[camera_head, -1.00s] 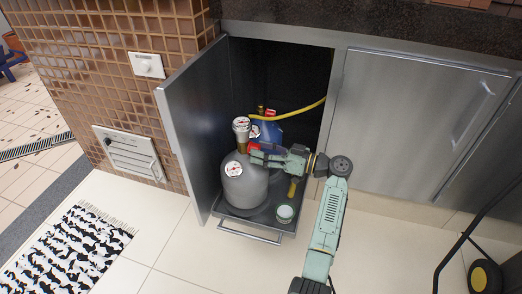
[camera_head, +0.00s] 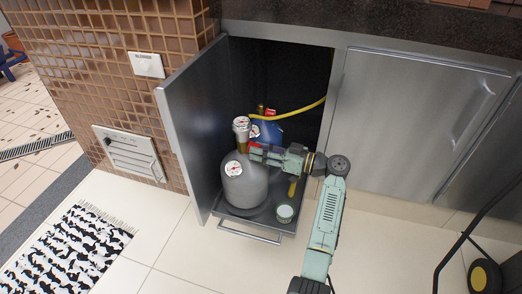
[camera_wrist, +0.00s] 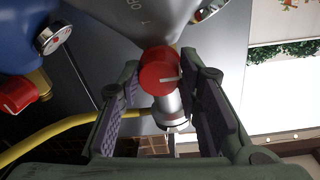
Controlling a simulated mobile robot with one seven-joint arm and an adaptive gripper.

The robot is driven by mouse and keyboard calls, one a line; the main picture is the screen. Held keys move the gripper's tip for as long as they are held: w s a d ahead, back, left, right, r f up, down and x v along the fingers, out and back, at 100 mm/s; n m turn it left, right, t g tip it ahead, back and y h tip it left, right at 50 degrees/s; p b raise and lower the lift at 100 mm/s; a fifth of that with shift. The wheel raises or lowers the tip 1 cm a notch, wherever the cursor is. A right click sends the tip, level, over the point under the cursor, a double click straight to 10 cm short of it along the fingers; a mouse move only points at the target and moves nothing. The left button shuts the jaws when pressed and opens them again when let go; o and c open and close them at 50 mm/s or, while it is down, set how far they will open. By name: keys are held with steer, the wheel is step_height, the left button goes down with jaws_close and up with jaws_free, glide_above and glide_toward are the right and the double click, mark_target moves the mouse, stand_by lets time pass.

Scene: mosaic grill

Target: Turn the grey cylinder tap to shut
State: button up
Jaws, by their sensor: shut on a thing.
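The grey cylinder (camera_head: 247,193) stands upright on a pull-out tray (camera_head: 235,212) in the open cabinet, with a gauge on its front. In the wrist view, the grey cylinder (camera_wrist: 130,12) appears upside down at the top. Its red tap knob (camera_wrist: 160,72), with a pale line on its face, sits at the valve neck. My gripper (camera_wrist: 163,78) has a finger on each side of the knob and is shut on it. In the head view, my gripper (camera_head: 256,152) reaches the valve from the right, and the knob is mostly hidden.
A blue cylinder (camera_head: 268,132) with a red tap (camera_head: 270,113) and yellow hose (camera_head: 300,111) stands behind. A small can (camera_head: 285,212) sits at the tray's front right. The open cabinet door (camera_head: 193,125) is close on the left.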

steer(key=shift+c, duration=0.5)
steer(key=m+p, duration=0.1)
steer(key=m, duration=0.1)
steer(key=shift+r+m+p, duration=0.25)
steer(key=shift+m+p, duration=0.15)
steer(key=shift+f+m+p, duration=0.15)
steer(key=shift+m+p, duration=0.15)
steer(key=shift+m, duration=0.6)
steer(key=o, duration=1.1)
steer(key=shift+o, duration=0.2)
steer(key=v, duration=1.2)
